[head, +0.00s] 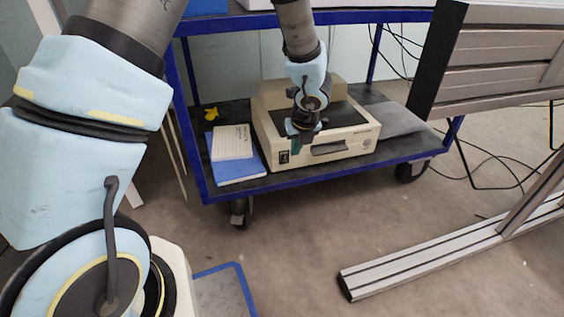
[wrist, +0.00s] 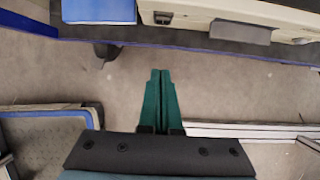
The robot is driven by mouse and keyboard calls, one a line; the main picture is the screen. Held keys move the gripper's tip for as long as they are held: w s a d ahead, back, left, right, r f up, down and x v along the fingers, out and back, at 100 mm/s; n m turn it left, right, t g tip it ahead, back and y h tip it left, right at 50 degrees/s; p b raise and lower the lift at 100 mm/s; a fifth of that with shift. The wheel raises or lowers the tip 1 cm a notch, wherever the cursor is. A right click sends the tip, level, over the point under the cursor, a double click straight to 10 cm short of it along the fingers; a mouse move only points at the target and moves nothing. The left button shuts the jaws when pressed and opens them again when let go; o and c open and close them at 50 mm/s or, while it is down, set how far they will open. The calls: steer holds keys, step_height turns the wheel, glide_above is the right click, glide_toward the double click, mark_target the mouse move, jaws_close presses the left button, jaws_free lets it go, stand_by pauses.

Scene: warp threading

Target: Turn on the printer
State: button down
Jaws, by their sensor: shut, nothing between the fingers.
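The beige printer (head: 345,135) stands on the lower shelf of a blue cart, its front facing me. It also shows at the top of the wrist view (wrist: 190,8). A small black switch (head: 284,157) sits at the lower left of its front, and it shows in the wrist view too (wrist: 162,18). I cannot tell which way the switch is set. My gripper (head: 295,148) is shut and empty, its green fingers close to the front left of the printer, beside the switch in the head view. In the wrist view the fingertips (wrist: 160,72) appear over the floor, apart from the switch.
The cart's blue shelf edge (head: 330,171) runs below the printer's front. A blue book (head: 238,170) and a pale one (head: 232,142) lie left of the printer. A metal frame (head: 440,255) stands at the right, with cables behind.

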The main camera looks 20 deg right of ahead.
stand_by(0.3)
steer(key=b, duration=0.5)
glide_toward(284, 161)
steer(key=shift+s+x, duration=0.25)
steer(key=shift+x, duration=1)
steer(key=shift+s+x, duration=0.2)
steer(key=shift+x, duration=1.05)
steer(key=shift+w+d, duration=0.1)
steer(key=shift+w+r+p, duration=0.2)
steer(key=shift+w+p, duration=0.2)
steer(key=shift+p, duration=0.7)
steer(key=shift+f+b, duration=0.2)
steer(key=shift+b, duration=0.1)
